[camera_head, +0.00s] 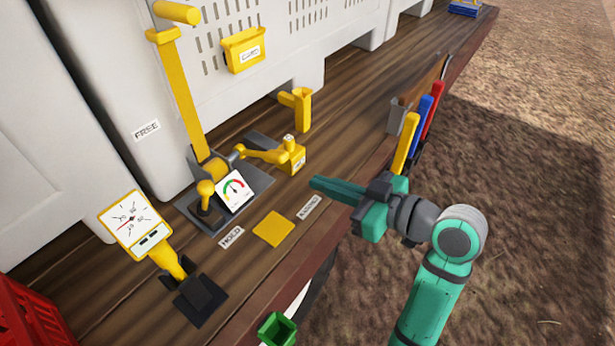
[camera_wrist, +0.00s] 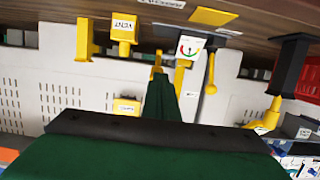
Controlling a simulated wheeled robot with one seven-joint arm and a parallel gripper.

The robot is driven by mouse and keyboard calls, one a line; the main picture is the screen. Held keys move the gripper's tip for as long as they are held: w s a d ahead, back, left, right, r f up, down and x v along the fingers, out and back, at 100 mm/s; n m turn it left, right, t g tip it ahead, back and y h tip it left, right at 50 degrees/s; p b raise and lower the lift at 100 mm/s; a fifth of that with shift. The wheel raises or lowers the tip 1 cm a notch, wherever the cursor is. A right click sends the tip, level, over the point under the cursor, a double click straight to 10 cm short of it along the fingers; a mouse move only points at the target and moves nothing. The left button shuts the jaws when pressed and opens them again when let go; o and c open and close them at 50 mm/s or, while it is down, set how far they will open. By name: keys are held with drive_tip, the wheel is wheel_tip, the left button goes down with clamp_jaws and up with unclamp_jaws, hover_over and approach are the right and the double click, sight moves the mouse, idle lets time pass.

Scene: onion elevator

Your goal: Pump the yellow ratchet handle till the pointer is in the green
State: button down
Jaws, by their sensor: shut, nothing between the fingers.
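The yellow ratchet handle (camera_head: 183,95) is a tall bar with a round grip (camera_head: 177,13) at its top, rising from a grey base plate. The small white gauge (camera_head: 235,191) stands at its foot, with a green and red arc; its pointer is too small to read surely. The gauge also shows in the wrist view (camera_wrist: 187,47). My gripper (camera_head: 318,183) is shut and empty, over the deck edge to the right of the handle and apart from it. Its fingers (camera_wrist: 158,90) cover part of the scene in the wrist view.
A short yellow knob lever (camera_head: 206,193) stands beside the gauge. A yellow valve block (camera_head: 291,155) is between handle and gripper. A yellow post (camera_head: 302,108) and coloured-handled tools (camera_head: 420,120) stand farther right. A larger dial (camera_head: 135,222) is at left. White crates line the back.

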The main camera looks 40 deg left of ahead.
drive_tip(key=shift+v, duration=1.1)
drive_tip(key=shift+w+r, duration=0.15)
drive_tip(key=shift+a, duration=0.1)
drive_tip(key=shift+s, duration=0.2)
drive_tip(key=x, duration=1)
drive_tip(key=shift+a+f, duration=0.25)
drive_tip(key=shift+a, duration=0.05)
